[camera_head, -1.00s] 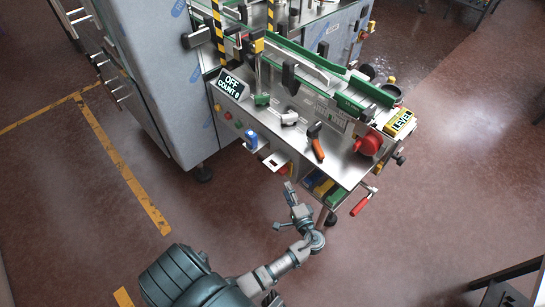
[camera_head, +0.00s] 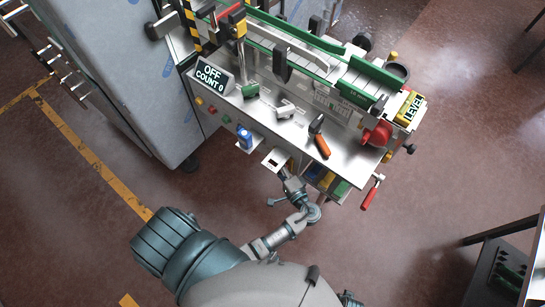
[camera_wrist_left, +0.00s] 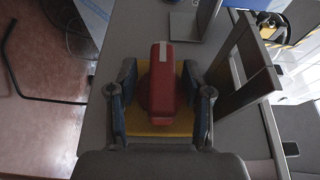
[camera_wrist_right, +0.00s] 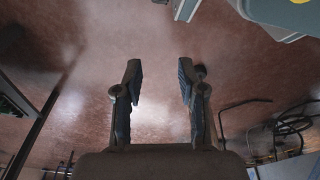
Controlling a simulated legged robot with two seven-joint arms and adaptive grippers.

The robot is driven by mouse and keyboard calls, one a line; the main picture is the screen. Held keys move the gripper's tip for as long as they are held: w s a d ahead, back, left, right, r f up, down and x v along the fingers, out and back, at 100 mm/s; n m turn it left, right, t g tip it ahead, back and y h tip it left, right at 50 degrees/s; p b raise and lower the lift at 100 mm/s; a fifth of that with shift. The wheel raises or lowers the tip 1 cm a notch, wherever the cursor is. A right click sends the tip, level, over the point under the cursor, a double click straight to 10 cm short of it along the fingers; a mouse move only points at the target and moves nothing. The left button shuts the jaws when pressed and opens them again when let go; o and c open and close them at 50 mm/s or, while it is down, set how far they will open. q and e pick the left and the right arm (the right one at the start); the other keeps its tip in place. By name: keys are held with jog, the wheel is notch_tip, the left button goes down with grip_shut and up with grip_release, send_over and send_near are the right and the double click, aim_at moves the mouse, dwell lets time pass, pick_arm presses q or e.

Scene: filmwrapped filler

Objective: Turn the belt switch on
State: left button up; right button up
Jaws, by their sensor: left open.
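The belt switch is a red knob (camera_wrist_left: 162,80) with a white mark at one end, set on a yellow plate (camera_wrist_left: 178,128) in the left wrist view. My left gripper (camera_wrist_left: 160,85) is open, with one finger on each side of the knob; I cannot tell whether they touch it. In the head view my left gripper (camera_head: 291,185) is at the machine's front edge and hides the switch. A display (camera_head: 212,76) on the machine reads OFF, COUNT 0. My right gripper (camera_wrist_right: 158,85) is open and empty above the floor.
The machine's steel top (camera_head: 290,125) holds an orange-handled tool (camera_head: 320,143), a red round part (camera_head: 377,134) and a green-railed conveyor (camera_head: 350,75). A red handle (camera_head: 370,193) sticks out at the right. Open floor lies in front.

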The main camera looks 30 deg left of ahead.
pick_arm(q)
jog(key=shift+d+r, duration=0.2)
jog(key=shift+d, duration=0.5)
jog(key=shift+c, duration=0.7)
jog(key=shift+a, duration=0.1)
jog(key=c, duration=0.4)
jog(key=shift+a+f, duration=0.1)
jog(key=shift+a, duration=0.3)
jog(key=c, duration=0.4)
jog(key=shift+s+a+f, duration=0.1)
jog(key=shift+a+f, duration=0.05)
jog(key=shift+a, duration=0.45)
grip_shut()
jog(key=shift+d+f, duration=0.15)
jog(key=shift+d, duration=0.15)
pick_arm(e)
jog(key=shift+s+d+f, duration=0.15)
jog(key=shift+d, duration=0.4)
